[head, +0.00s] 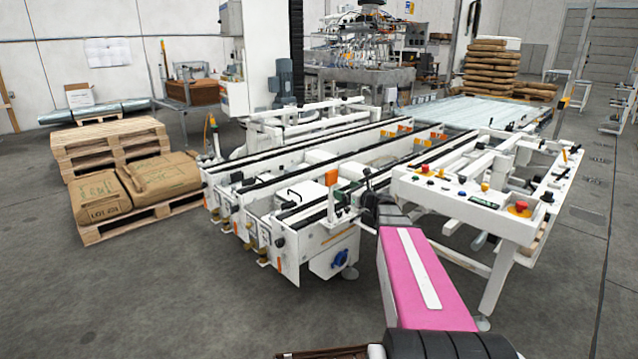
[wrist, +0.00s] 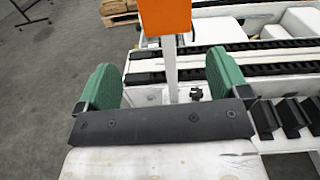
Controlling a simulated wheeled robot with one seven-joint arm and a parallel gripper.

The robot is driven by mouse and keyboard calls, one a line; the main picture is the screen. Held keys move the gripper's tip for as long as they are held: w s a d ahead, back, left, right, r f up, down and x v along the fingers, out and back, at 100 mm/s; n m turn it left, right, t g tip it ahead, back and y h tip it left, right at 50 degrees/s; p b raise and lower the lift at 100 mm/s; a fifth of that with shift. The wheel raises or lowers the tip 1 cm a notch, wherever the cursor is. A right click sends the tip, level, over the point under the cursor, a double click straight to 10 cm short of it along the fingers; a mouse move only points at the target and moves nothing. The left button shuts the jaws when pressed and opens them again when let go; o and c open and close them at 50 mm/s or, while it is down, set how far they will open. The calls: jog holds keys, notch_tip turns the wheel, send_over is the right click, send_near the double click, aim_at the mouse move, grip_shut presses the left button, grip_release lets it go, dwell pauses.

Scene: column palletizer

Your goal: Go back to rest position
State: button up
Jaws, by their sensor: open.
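My gripper (wrist: 163,68) is open in the wrist view, its two green fingers spread wide apart. No object is held between them. A white post with an orange block (wrist: 165,16) on top shows between the fingers, beyond the dark palm bar. In the head view my pink arm reaches forward from the bottom, and its far end lies over the near right end of the white conveyor machine (head: 318,231).
A control panel (head: 465,197) with red and yellow buttons stands close to the right of my arm. Paper sacks (head: 160,175) lie on a pallet (head: 140,222) at left, with stacked empty pallets (head: 108,145) behind. The floor at front left is clear.

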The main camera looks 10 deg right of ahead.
jog(key=s+a+f+n+g+h, duration=0.2)
jog(key=s+a+f+n+g, duration=0.65)
jog(key=s+f+n, duration=0.45)
jog(key=s+d+f+n+g+h, duration=0.1)
jog(key=s+f+n+g+h, duration=0.1)
jog(key=s+n, duration=0.5)
jog(key=s+d+f+n+g+h, duration=0.1)
jog(key=s+f+n+g+h, duration=0.2)
jog(key=s+f+n+h, duration=0.2)
jog(key=shift+s+d+n+h, duration=0.4)
jog(key=shift+s+n+h, duration=0.4)
jog(key=shift+s+n, duration=0.75)
jog(key=shift+g, duration=0.25)
